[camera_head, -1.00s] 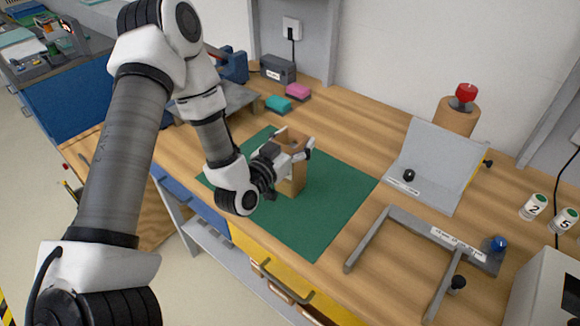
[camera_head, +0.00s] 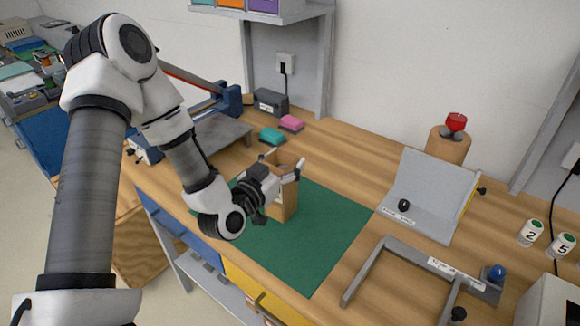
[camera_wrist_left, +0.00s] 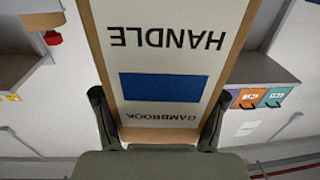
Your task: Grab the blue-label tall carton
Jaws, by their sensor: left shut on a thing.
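The tall carton (camera_head: 284,194) is brown and stands upright on the green mat (camera_head: 326,230) in the head view. In the left wrist view the carton (camera_wrist_left: 166,52) fills the middle, showing a white label with a blue block and the upside-down words "HANDLE" and "GAMBROOK". My left gripper (camera_head: 281,170) is around the carton's upper part, with its fingers shut on the carton's two sides. The fingers also show at both sides of it in the left wrist view (camera_wrist_left: 158,115). Whether the carton's base touches the mat is hard to tell. My right gripper is out of view.
A grey angled stand (camera_head: 432,190) and a grey open frame (camera_head: 375,265) are at the right. A red-topped cylinder (camera_head: 449,144) stands at the back. The mat's front right is clear.

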